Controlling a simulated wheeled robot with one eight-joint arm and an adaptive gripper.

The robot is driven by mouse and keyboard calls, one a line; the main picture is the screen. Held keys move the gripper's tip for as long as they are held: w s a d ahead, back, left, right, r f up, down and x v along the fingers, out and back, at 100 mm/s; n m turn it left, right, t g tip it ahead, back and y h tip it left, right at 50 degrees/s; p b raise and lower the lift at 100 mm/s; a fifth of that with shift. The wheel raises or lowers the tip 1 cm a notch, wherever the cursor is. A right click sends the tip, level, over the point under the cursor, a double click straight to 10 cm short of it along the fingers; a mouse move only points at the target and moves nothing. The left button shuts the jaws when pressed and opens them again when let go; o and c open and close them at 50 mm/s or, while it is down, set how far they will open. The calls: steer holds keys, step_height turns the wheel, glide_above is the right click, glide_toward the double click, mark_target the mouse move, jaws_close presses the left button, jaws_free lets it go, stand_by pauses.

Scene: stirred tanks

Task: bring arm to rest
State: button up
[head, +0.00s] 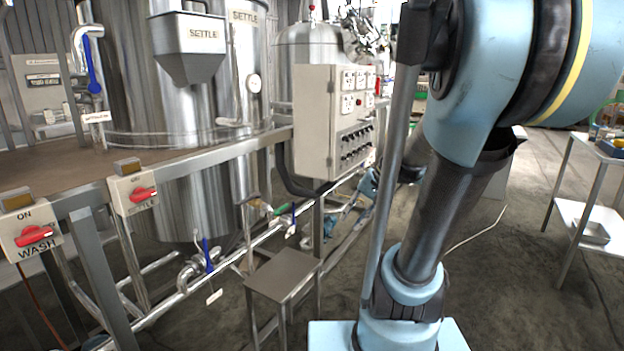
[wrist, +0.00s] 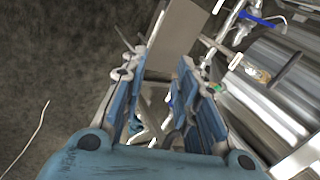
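My arm (head: 430,215) stands upright at the right of the head view, its upper links bending over at the top. In the wrist view my gripper (wrist: 166,80) has its two blue fingers apart, with nothing held between them; the floor and blurred metal parts show through the gap. In the head view my gripper (head: 328,222) seems to be the small blue and grey shape beyond the arm, near the pipework and below the control box. It is partly hidden there, and I cannot tell whether it touches anything.
A metal stool (head: 284,272) stands before the pipe rail, with a blue-handled valve (head: 207,256) and a green handle (head: 281,209). A control box (head: 335,122) and a SETTLE tank (head: 190,100) stand behind. WASH switch (head: 34,235) is at left.

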steer(key=s+d+f+n+h, duration=0.2)
steer(key=s+d+f, duration=0.1)
steer(key=s, duration=0.3)
steer(key=s+d+f+n+h, duration=0.2)
steer(key=s+d+f+h, duration=0.1)
steer(key=s, duration=0.3)
steer(key=shift+d, duration=0.2)
